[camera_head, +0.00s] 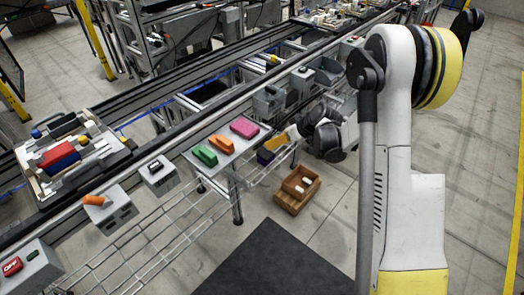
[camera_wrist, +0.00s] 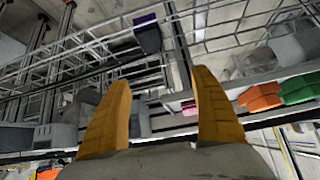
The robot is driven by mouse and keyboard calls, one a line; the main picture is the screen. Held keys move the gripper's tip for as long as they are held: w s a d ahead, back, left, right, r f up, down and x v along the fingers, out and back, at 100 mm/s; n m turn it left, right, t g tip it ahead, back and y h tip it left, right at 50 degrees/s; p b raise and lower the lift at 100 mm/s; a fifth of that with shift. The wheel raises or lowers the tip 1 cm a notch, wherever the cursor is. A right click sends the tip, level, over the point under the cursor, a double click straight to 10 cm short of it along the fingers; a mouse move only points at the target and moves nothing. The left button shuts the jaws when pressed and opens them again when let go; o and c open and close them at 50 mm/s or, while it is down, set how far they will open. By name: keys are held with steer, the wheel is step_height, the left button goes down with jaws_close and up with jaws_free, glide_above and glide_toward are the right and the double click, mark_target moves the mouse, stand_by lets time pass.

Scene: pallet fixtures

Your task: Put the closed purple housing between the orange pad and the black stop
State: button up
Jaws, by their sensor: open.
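A small dark block with a purple upper edge (camera_head: 265,157) sits by the right edge of the small table, just below my gripper in the head view. It also shows at the top of the wrist view (camera_wrist: 147,36). I cannot tell whether it is the closed purple housing. My gripper (camera_head: 279,141) is open, its yellow fingers apart with nothing between them (camera_wrist: 160,88). I cannot tell which are the orange pad and black stop.
Pink (camera_head: 244,127), orange (camera_head: 221,144) and green (camera_head: 205,156) housings lie on the small table. Grey blocks (camera_head: 108,213) with small parts stand along the conveyor rail. A wooden box (camera_head: 297,190) sits on the floor below the gripper. Wire racks surround the table.

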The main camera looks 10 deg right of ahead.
steer(key=n, duration=0.1)
glide_toward(267, 154)
steer(key=shift+y, duration=0.3)
steer(key=b+x, duration=0.1)
steer(key=x, duration=0.3)
steer(key=b+x, duration=0.2)
steer(key=x, duration=0.2)
steer(key=b+x, duration=0.2)
steer(key=x, duration=0.2)
steer(key=shift+s+d+f, duration=0.1)
steer(key=shift+d+f, duration=0.05)
steer(key=shift+d, duration=0.15)
steer(key=shift+c, duration=0.5)
steer(key=c, duration=1.4)
steer(key=shift+o, duration=0.2)
steer(key=shift+r, duration=0.2)
